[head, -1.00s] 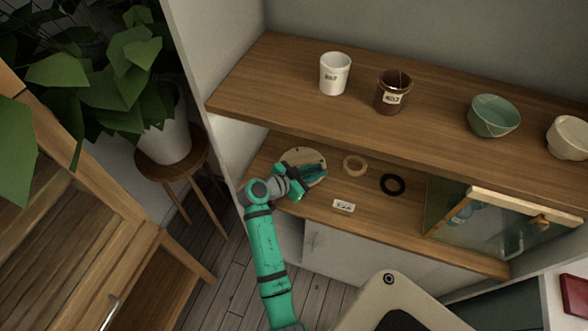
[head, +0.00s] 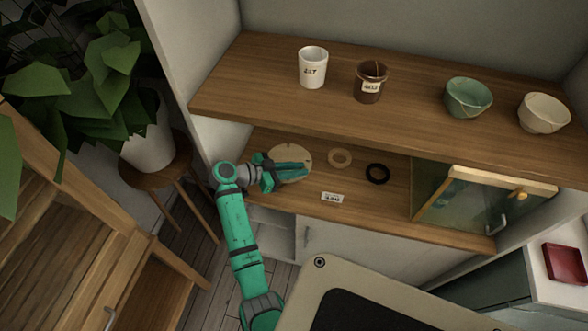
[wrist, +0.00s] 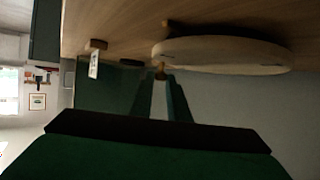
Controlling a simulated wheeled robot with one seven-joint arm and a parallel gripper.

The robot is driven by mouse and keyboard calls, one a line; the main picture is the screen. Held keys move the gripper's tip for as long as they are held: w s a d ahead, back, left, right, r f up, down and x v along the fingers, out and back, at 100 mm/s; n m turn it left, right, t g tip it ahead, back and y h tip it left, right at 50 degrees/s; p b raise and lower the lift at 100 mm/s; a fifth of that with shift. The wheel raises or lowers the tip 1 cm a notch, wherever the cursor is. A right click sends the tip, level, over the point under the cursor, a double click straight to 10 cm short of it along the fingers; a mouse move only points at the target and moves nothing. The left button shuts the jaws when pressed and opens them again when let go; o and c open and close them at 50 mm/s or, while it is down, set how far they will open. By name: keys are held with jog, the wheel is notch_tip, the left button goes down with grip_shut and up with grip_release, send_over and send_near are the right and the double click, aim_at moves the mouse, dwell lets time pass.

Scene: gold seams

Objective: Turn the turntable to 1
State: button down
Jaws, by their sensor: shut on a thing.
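The turntable (head: 291,151) is a pale round disc lying on the left part of the lower shelf, with small dark marks near its rim. It also shows in the wrist view (wrist: 225,52) as a thick pale disc seen edge-on. My gripper (head: 302,169) is at the disc's near side, over its front rim. In the wrist view my gripper's fingers (wrist: 160,82) are close together around a small wooden peg (wrist: 160,71) beside the disc's edge. The fingers hide most of the peg. I cannot read any number on the disc.
On the lower shelf (head: 300,203) are a tan ring (head: 340,151), a black ring (head: 370,178) and a small white label (head: 332,198). A glass-fronted cabinet (head: 470,205) stands at right.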

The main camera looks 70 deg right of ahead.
jog(key=shift+f, duration=0.1)
jog(key=c, duration=1.7)
grip_release()
jog(key=shift+c, duration=0.2)
jog(key=shift+w+a, duration=0.1)
jog(key=v, duration=0.7)
jog(key=shift+w, duration=0.1)
